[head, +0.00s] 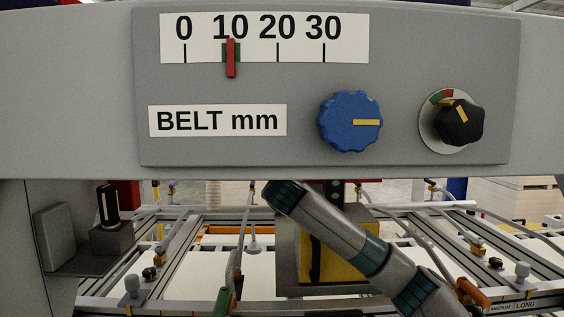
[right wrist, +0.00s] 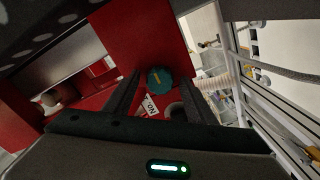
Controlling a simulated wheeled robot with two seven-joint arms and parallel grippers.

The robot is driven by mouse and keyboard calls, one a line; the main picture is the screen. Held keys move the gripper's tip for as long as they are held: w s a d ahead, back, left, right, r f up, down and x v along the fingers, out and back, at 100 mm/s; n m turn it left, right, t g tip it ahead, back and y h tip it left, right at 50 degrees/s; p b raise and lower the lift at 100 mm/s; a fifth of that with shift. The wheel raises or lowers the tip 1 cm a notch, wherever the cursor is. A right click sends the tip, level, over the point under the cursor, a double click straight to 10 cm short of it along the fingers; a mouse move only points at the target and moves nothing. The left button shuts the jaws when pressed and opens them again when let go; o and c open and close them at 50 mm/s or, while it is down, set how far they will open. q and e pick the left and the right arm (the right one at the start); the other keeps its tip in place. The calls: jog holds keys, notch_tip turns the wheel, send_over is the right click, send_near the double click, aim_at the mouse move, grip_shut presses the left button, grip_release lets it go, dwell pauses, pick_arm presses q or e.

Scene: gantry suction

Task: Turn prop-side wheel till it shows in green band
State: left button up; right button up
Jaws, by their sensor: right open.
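A teal wheel (right wrist: 160,79) with a short yellow mark sits on a red surface in the right wrist view. My right gripper (right wrist: 158,92) is open, its two dark fingers pointing toward the wheel from either side; I cannot tell if they touch it. A white label (right wrist: 149,106) with partly hidden lettering shows between the fingers. In the head view a grey panel (head: 400,50) carries a blue wheel (head: 350,122) with a yellow mark, and a scale (head: 265,52) whose red pointer (head: 231,58) stands over a green band near 10. My left gripper is not in view.
A black knob (head: 459,123) with a red and green dial sits right of the blue wheel. Below the panel are metal rails and a yellow block (head: 345,262), partly behind my arm. A grey bracket with a black part (head: 108,205) stands at left.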

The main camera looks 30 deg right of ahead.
jog(key=shift+w+d, duration=0.1)
jog(key=shift+w, duration=0.1)
jog(key=shift+c, duration=0.6)
jog(key=c, duration=0.9)
jog(key=shift+f, duration=0.1)
